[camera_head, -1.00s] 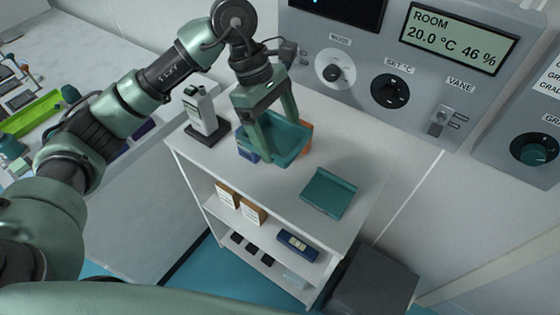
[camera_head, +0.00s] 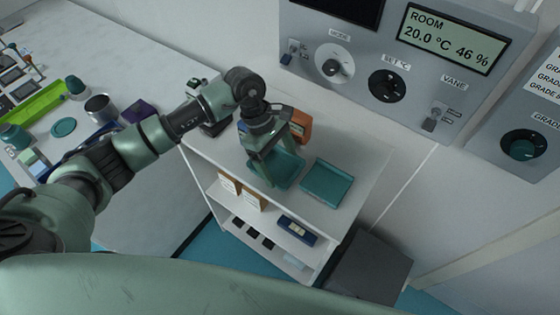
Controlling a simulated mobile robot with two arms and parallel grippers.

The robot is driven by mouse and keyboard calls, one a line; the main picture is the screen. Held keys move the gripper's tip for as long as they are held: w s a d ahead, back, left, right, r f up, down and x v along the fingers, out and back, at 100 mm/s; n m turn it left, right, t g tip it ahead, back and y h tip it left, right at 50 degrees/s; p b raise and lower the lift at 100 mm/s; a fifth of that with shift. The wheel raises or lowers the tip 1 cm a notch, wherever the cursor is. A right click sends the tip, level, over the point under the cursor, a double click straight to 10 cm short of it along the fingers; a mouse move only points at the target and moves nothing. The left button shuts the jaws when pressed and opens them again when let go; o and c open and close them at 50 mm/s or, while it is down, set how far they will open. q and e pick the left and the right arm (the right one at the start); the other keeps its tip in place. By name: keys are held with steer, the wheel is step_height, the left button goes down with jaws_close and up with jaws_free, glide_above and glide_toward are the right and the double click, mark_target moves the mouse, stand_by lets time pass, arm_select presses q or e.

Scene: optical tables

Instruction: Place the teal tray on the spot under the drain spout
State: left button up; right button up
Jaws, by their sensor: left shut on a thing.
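My left gripper (camera_head: 272,157) is shut on a teal tray (camera_head: 289,172) over the top of a white shelf cart. The tray is at or just above the cart top; I cannot tell whether it touches. A second teal tray (camera_head: 327,183) lies flat on the cart top, just right of the held one. I cannot make out a drain spout or a marked spot. My right gripper is not in view.
The white cart (camera_head: 353,207) has lower shelves with brown boxes (camera_head: 252,200) and a blue case (camera_head: 298,230). An orange object (camera_head: 300,127) stands behind the held tray. A grey box (camera_head: 370,268) is at right. A bench with a green tray (camera_head: 35,108) is at left.

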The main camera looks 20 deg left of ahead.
arm_select(q)
steer(key=shift+f, duration=0.15)
steer(key=o, duration=1.3)
steer(key=shift+o, duration=0.2)
